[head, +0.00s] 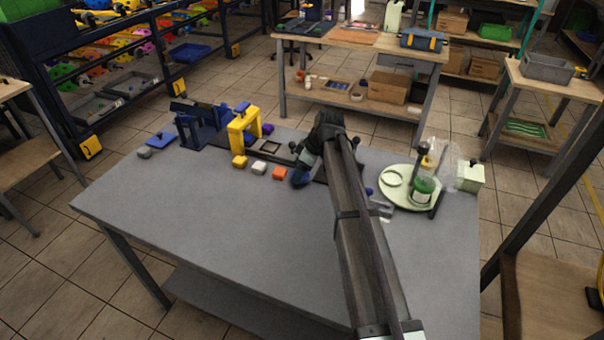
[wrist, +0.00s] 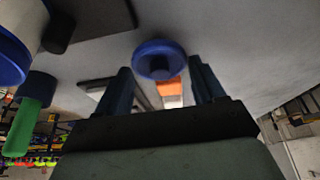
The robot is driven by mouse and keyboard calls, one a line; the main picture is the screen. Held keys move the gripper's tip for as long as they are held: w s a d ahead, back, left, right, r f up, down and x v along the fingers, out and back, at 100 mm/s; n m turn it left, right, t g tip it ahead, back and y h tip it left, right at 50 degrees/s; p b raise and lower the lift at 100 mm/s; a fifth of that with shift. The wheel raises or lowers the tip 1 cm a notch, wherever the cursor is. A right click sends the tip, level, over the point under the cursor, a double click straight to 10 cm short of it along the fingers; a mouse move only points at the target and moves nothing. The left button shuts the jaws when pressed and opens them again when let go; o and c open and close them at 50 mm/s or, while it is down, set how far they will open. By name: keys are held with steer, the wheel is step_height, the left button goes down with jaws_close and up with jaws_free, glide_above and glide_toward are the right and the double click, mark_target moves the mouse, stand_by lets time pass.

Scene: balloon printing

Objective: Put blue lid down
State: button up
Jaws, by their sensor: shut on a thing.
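The blue lid (wrist: 160,58) is a round disc with a darker knob-like middle. In the wrist view it sits at the tips of my gripper (wrist: 163,82), between the two fingers, and my gripper is shut on it. The grey table surface lies behind it; I cannot tell whether the lid touches it. In the head view my gripper (head: 300,178) is low over the back middle of the table, right of the orange block (head: 280,173). The lid cannot be made out clearly there.
A yellow frame (head: 242,128) and dark blue device stand at the back left. A pale green round tray (head: 408,199) holding a green jar (head: 424,188) is at the right. A blue-rimmed white container (wrist: 18,45) is close at left in the wrist view. The front table is clear.

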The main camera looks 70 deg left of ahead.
steer(key=shift+f, duration=0.85)
steer(key=shift+f, duration=0.1)
steer(key=o, duration=1)
steer(key=v, duration=1.2)
